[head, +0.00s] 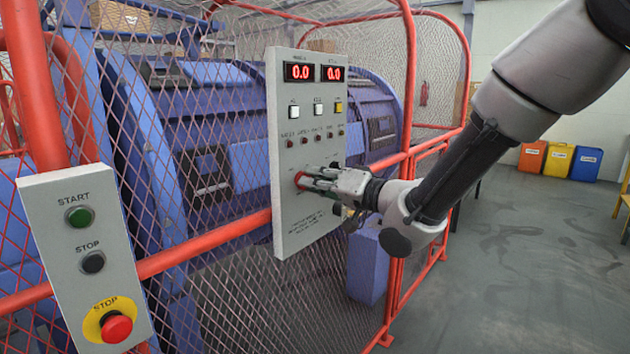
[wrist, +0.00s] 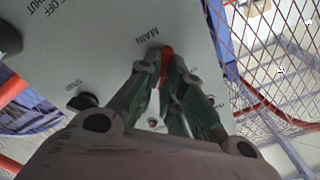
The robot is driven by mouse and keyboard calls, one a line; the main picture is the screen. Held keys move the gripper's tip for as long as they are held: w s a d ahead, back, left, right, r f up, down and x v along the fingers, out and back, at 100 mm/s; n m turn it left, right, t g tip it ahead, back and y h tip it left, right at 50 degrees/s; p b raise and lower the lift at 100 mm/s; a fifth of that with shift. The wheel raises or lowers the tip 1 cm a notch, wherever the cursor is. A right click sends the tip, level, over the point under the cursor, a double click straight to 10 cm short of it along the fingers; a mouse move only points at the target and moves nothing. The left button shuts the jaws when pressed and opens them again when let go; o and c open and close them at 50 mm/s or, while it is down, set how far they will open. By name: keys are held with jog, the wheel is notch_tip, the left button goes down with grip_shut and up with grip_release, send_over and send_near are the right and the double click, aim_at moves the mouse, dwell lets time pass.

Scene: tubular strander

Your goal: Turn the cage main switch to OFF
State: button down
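The grey control panel (head: 300,150) hangs on the mesh cage. Its red main switch (head: 299,178) is on the lower left of the panel face, and it also shows under the word MAIN in the wrist view (wrist: 167,53). My gripper (head: 305,180) reaches in from the right. In the wrist view its two fingertips (wrist: 163,68) close in on the red handle, one on each side. The fingers hide much of the switch and its position marks, so I cannot read its setting.
Another dark knob (wrist: 8,40) is near the OFF and SHUT lettering. A START/STOP box (head: 85,255) with a red emergency button (head: 116,327) stands at the left.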

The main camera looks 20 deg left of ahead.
jog(key=shift+n, duration=0.5)
jog(key=shift+s+a+n, duration=0.1)
jog(key=shift+s+n, duration=0.05)
jog(key=shift+n, duration=2.65)
jog(key=shift+s+n, duration=0.15)
jog(key=shift+n, duration=2.65)
jog(key=shift+s+a+n, duration=0.1)
jog(key=shift+s+n, duration=0.05)
jog(key=shift+n, duration=2.65)
jog(key=c, duration=1.5)
grip_release()
jog(key=shift+c, duration=0.2)
